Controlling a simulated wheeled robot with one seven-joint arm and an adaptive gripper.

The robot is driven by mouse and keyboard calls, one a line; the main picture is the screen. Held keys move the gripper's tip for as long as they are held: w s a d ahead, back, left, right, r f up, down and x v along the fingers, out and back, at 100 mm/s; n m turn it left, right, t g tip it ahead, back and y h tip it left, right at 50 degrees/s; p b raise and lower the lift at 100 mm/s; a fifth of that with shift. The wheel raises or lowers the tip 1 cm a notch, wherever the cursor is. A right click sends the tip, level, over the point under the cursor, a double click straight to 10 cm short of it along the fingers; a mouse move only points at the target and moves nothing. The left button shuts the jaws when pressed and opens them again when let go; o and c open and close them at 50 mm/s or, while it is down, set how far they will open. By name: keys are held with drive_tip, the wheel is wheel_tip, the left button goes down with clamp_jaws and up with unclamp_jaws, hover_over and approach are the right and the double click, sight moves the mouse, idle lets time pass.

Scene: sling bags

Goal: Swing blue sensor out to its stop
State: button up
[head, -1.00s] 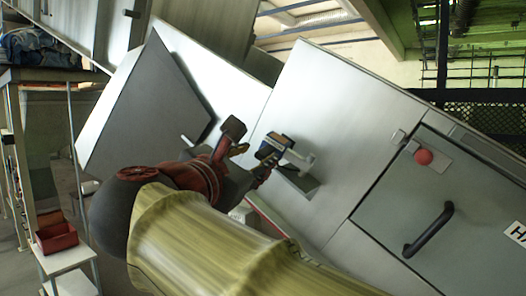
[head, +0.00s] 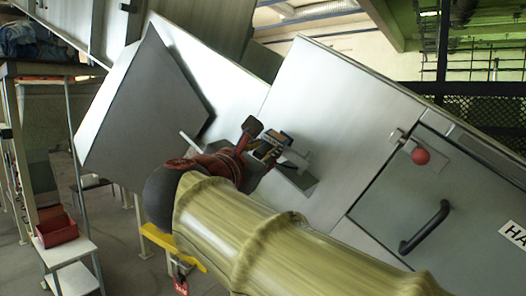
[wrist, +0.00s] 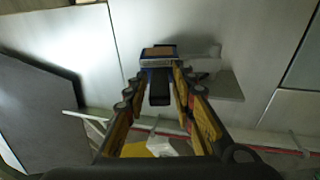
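The blue sensor (head: 283,138), a small block with a tan face, sits on a pale bracket at the slanted metal panel. In the wrist view the sensor (wrist: 158,60) is straight ahead at the far ends of the fingers, with a dark part below it between them. My gripper (head: 262,142) is at the sensor, partly hiding it in the head view. In the wrist view my gripper (wrist: 160,80) has its yellow-and-black fingers apart, one on each side of the sensor's near end. Whether they touch it cannot be told.
A grey plate (head: 301,178) sticks out below the sensor. A grey door with a black handle (head: 425,227) and a red knob (head: 421,156) is to the right. A dark-faced box (head: 145,110) juts out at left. A red bin (head: 57,231) stands on a low table.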

clamp_jaws()
idle(0.4)
drive_tip(key=shift+s, duration=0.1)
